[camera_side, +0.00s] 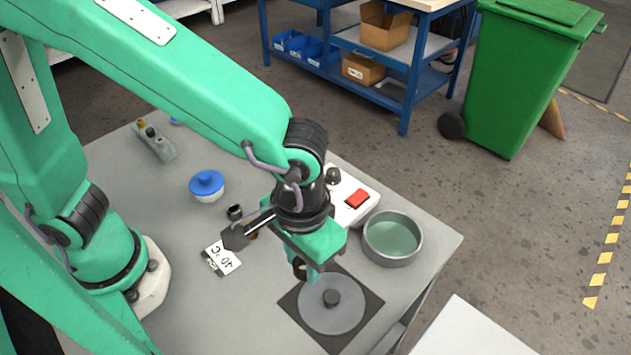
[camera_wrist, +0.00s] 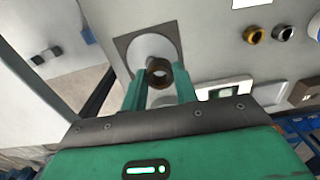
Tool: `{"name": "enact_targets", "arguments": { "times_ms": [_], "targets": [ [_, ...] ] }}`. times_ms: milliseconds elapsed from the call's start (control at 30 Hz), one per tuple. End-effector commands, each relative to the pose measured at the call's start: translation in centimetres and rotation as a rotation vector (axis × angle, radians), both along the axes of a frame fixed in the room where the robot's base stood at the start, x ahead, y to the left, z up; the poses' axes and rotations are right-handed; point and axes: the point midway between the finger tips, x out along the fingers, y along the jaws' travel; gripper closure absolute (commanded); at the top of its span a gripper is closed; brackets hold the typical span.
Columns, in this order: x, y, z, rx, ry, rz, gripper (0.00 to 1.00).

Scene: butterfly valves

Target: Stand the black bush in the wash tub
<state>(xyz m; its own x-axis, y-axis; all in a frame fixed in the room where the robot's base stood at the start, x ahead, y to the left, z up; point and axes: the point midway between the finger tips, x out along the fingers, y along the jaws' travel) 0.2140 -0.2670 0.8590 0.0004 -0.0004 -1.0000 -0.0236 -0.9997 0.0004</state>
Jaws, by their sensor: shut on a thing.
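My gripper (camera_wrist: 160,82) is shut on a dark brownish bush (camera_wrist: 160,73), whose open bore faces the wrist camera.
A white box with a red button (camera_side: 357,198) stands beside the tub. A blue-lidded jar (camera_side: 207,184) and a 40°C card (camera_side: 222,258) are left.

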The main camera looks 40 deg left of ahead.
Motion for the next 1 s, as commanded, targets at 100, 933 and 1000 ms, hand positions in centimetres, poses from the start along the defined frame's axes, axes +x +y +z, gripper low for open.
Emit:
{"name": "enact_targets", "arguments": {
  "times_ms": [100, 933, 1000],
  "targets": [
    [2.2, -1.9, 0.0, 0.002, 0.001, 0.007, 0.95],
    [10.5, -7.6, -0.8, 0.001, 0.001, 0.024, 0.95],
    [10.6, -7.5, -0.9, 0.001, 0.001, 0.024, 0.95]
  ]
}}
